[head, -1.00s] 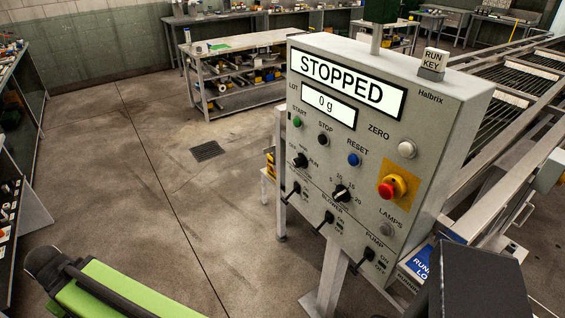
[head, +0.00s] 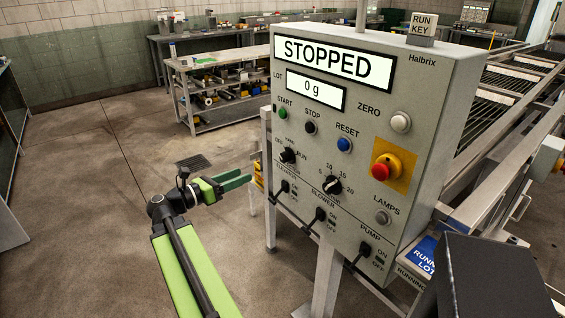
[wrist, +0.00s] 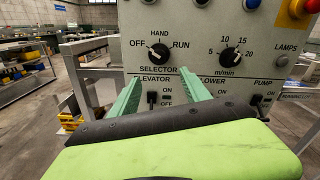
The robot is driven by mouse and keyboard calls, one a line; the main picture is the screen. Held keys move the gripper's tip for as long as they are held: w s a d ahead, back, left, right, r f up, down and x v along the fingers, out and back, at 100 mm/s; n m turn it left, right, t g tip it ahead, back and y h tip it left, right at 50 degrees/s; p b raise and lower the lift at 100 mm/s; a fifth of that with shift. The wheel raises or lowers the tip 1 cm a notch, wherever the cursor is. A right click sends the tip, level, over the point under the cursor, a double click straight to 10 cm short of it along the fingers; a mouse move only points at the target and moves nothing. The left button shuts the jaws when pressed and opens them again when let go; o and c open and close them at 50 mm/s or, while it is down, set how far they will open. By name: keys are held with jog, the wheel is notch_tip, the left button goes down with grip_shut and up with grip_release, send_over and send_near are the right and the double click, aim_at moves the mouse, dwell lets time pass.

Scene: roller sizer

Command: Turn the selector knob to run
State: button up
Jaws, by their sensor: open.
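The selector knob (wrist: 158,53) is a small black knob on the grey control panel (head: 424,105), between the labels OFF, HAND and RUN. Its white mark appears to point to the upper left, toward OFF. The knob also shows in the head view (head: 288,156) on the panel's left side. My gripper (wrist: 160,76) has two green fingers, open and empty. In the wrist view they point at the panel, one tip on each side and lower than the knob. In the head view my gripper (head: 246,181) is left of the panel, apart from the knob.
The ELEVATOR switch (wrist: 152,98) shows between my fingers, below the knob. A speed dial (head: 331,186) and a red emergency stop (head: 386,167) lie to the right. The display (head: 335,62) reads STOPPED. Open floor lies left of the panel.

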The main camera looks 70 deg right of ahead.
aim_at(282, 159)
jog(key=x, duration=1.7)
jog(key=shift+d, duration=0.15)
